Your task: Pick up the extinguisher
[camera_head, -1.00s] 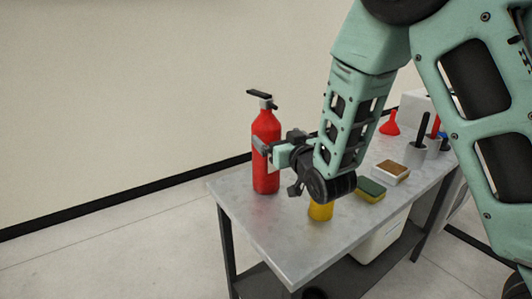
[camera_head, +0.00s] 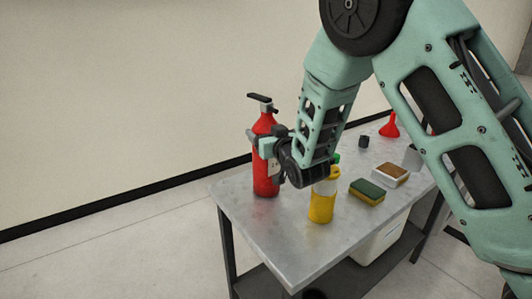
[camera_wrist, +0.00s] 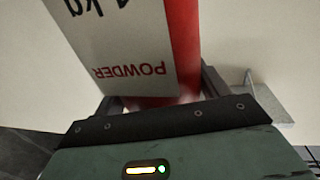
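The red extinguisher (camera_head: 265,175) stands on the near left part of the table, with a black handle on top and a pale label. My gripper (camera_head: 265,144) is at its upper body, with a finger visible at its side. In the wrist view the extinguisher (camera_wrist: 183,50) fills the middle, its label reading "POWDER" upside down. The fingers of my gripper (camera_wrist: 160,95) lie on either side of the red body, close to it. Whether both fingers press on it I cannot tell. Its base appears to rest on the table.
A yellow bottle (camera_head: 322,206) stands just right of the extinguisher, close below my wrist. A sponge (camera_head: 367,191), a brown-topped block (camera_head: 390,175) and a red funnel (camera_head: 389,126) are farther right on the grey table (camera_head: 262,228). The table's front left is clear.

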